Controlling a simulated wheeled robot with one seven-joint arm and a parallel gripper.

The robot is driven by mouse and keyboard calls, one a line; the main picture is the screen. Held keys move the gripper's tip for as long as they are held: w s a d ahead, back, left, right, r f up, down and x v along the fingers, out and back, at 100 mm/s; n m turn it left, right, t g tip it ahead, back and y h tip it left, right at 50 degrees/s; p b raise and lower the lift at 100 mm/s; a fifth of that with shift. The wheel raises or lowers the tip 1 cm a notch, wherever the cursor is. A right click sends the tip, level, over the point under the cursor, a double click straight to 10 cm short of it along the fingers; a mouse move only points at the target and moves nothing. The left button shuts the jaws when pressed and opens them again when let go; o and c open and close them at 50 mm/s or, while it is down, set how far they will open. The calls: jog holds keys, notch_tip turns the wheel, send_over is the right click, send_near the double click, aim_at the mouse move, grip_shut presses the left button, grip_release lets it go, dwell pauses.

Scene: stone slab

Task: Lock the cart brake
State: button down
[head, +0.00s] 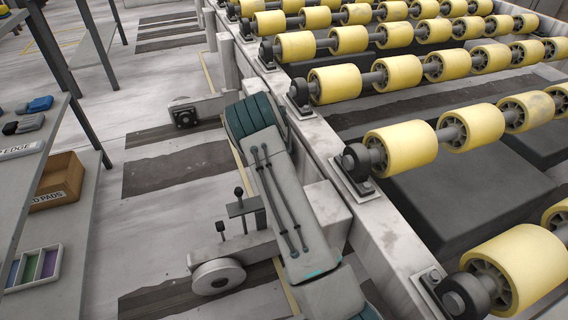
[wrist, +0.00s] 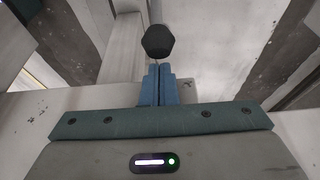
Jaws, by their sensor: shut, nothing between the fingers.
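My gripper (wrist: 158,70) shows in the wrist view with its two blue fingers together and nothing between them. A dark knob (wrist: 158,42) on a pale rod is just beyond the fingertips; I cannot tell whether they touch. In the head view, a dark upright lever with a round knob (head: 239,191) stands on the cart's side, above a caster wheel (head: 217,276). A shorter knobbed post (head: 220,228) stands just left of it. I cannot tell which one the wrist view shows. My arm hides part of the cart frame, and my fingers are not visible in the head view.
The cart frame (head: 318,172) carries rows of yellow rollers (head: 400,152) on the right. A shelf (head: 80,205) at left holds a cardboard box (head: 58,182) and a tray (head: 34,268). Another wheel (head: 184,115) is farther back. Floor between shelf and cart is clear.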

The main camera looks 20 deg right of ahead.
jog(key=shift+d+f, duration=0.1)
jog(key=shift+f, duration=0.25)
jog(key=shift+a+r, duration=0.1)
jog(key=shift+a, duration=0.1)
